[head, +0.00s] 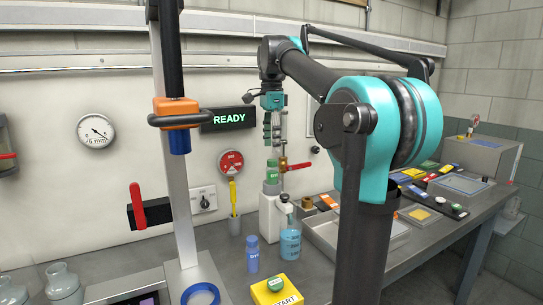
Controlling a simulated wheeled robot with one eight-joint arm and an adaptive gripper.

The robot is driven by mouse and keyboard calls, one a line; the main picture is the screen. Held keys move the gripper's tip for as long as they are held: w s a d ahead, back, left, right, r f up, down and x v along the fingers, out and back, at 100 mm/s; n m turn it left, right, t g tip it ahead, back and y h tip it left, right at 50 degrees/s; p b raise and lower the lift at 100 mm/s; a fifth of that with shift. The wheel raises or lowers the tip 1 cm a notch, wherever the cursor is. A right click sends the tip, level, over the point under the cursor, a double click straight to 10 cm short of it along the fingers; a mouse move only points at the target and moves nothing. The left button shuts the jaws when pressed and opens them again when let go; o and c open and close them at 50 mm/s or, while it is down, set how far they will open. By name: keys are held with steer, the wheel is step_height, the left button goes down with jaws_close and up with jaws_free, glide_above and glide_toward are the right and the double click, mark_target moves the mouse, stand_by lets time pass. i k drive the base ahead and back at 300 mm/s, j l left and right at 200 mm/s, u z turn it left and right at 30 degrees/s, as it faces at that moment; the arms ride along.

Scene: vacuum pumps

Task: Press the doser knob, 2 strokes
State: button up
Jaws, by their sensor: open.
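The doser looks like the white block (268,218) on the bench, left of the centre. A green, labelled cylinder (271,173) stands on its top and seems to be the doser knob. A small spout (285,199) is on its right side, by a clear bottle of blue liquid (290,241). My gripper (273,143) points down above the green cylinder, open and empty. A gap shows between its fingertips and the cylinder, though the depth is hard to judge.
A red-handled valve (298,166) is just right of the green cylinder. A metal column (179,190) rises at left. A tray (321,236) lies right.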

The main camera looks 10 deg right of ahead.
mark_target(284, 198)
steer(key=k, duration=1)
